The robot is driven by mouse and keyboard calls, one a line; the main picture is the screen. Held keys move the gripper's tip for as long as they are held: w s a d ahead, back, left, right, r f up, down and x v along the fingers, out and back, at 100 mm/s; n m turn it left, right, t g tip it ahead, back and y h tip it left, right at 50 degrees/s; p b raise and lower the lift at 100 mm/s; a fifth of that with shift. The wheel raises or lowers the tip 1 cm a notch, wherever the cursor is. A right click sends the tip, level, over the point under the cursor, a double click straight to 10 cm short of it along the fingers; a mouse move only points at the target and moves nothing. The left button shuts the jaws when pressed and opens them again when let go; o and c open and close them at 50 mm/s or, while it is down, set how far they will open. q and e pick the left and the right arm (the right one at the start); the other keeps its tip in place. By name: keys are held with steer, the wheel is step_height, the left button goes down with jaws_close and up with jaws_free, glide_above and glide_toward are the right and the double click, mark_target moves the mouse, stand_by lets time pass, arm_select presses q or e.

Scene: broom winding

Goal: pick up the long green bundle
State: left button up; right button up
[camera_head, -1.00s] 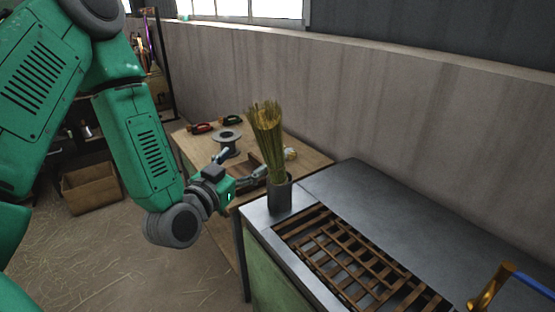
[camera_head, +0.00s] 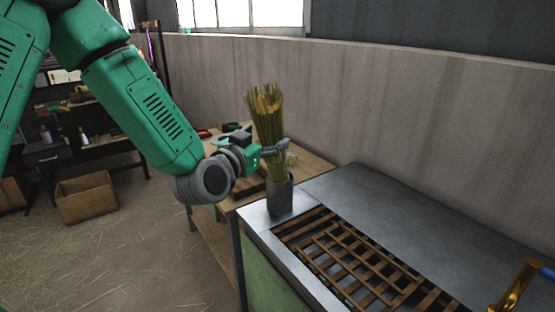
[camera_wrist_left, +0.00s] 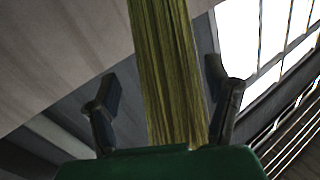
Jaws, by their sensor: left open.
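The long green bundle (camera_head: 268,115) stands upright in a dark cylindrical holder (camera_head: 279,196) at the near left corner of the metal-topped bench. My left gripper (camera_head: 277,148) is at the bundle's lower half, just above the holder. In the left wrist view the bundle (camera_wrist_left: 168,70) runs between the two open fingers of my left gripper (camera_wrist_left: 165,105), with gaps on both sides. The far finger is partly hidden by the bundle in the head view.
The metal bench (camera_head: 400,215) has a recess with a wooden lattice (camera_head: 350,265). A wooden table (camera_head: 308,165) stands behind my left gripper. A wall (camera_head: 400,110) runs along the back. A cardboard box (camera_head: 87,197) sits on the floor at left.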

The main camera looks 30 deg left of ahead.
mark_target(273, 158)
arm_select(q)
steer(key=shift+w+a, duration=0.25)
steer(key=shift+w, duration=0.1)
steer(key=w, duration=0.1)
steer(key=w+a, duration=0.1)
steer(key=w, duration=0.1)
steer(key=shift+w+a, duration=0.15)
steer(key=shift+w, duration=0.65)
steer(key=shift+s+d+r, duration=0.1)
steer(key=shift+d, duration=0.3)
steer(key=c, duration=1.4)
jaws_close()
steer(key=shift+a, duration=0.15)
